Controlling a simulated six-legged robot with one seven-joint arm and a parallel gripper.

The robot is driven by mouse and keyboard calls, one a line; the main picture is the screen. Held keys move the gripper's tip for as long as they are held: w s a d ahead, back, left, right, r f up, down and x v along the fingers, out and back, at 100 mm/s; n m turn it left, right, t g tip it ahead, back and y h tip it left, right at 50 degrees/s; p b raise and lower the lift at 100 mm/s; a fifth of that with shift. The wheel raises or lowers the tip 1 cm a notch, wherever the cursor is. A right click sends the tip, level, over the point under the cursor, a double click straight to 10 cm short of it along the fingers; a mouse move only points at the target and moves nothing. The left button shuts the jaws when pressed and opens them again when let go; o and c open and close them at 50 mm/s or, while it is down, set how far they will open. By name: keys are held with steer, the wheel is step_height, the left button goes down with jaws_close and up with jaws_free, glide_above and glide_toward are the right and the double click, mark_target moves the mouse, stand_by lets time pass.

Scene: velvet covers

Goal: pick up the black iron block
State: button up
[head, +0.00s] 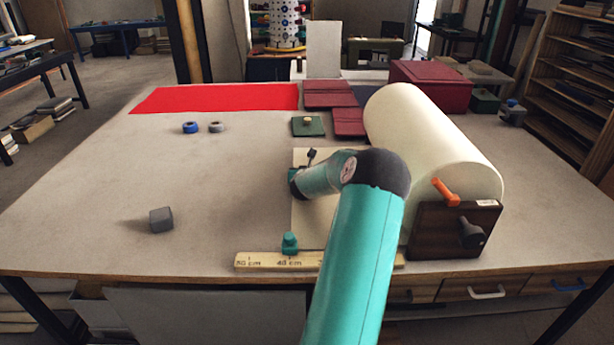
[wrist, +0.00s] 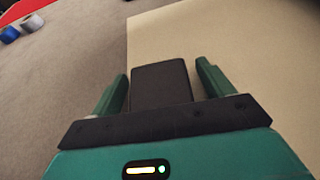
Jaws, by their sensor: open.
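The black iron block (wrist: 160,84) shows in the wrist view as a dark, flat-faced block between the two green fingers of my gripper (wrist: 163,72). It overlaps the left edge of a cream paper sheet (wrist: 240,50). The fingers are open, one on each side, with a visible gap at each; its lower end is hidden behind the gripper's dark crossbar. In the head view my gripper (head: 298,180) is at the sheet's upper left, mostly hidden by my teal arm. I cannot make out the block clearly there.
A large cream roll (head: 430,140) in a dark wooden stand is close on the right. A grey cube (head: 161,220) sits at left. A wooden ruler (head: 262,261) with a teal piece lies at the front edge.

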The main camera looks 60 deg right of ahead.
steer(key=shift+w+d+f, duration=0.15)
steer(key=shift+d, duration=0.25)
steer(key=shift+c, duration=0.4)
steer(key=c, duration=1.4)
jaws_close()
steer(key=shift+r, duration=0.2)
